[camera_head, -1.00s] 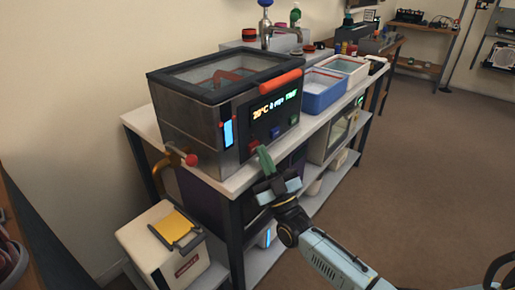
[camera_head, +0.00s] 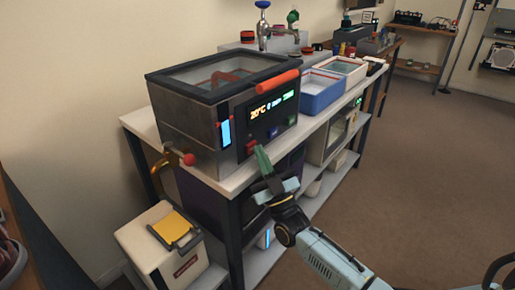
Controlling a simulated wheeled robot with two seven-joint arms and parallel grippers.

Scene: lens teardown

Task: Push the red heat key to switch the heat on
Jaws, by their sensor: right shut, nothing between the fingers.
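The red heat key (camera_head: 251,147) is on the lower left of the front panel of the grey lidded bath (camera_head: 185,128). A blue key (camera_head: 273,132) and a green key sit to its right on the same panel. The display (camera_head: 271,107) reads 20°C in orange, with green text beside it. My right gripper (camera_head: 262,157) is shut and empty, its green fingertips right at the red key and covering part of its right side. I cannot tell whether they touch it. My left gripper is out of view.
The bath stands on a white bench (camera_head: 140,127). A red tap knob (camera_head: 189,160) sticks out at its left side. A blue tray (camera_head: 322,92) and a white tray (camera_head: 345,68) stand behind it to the right.

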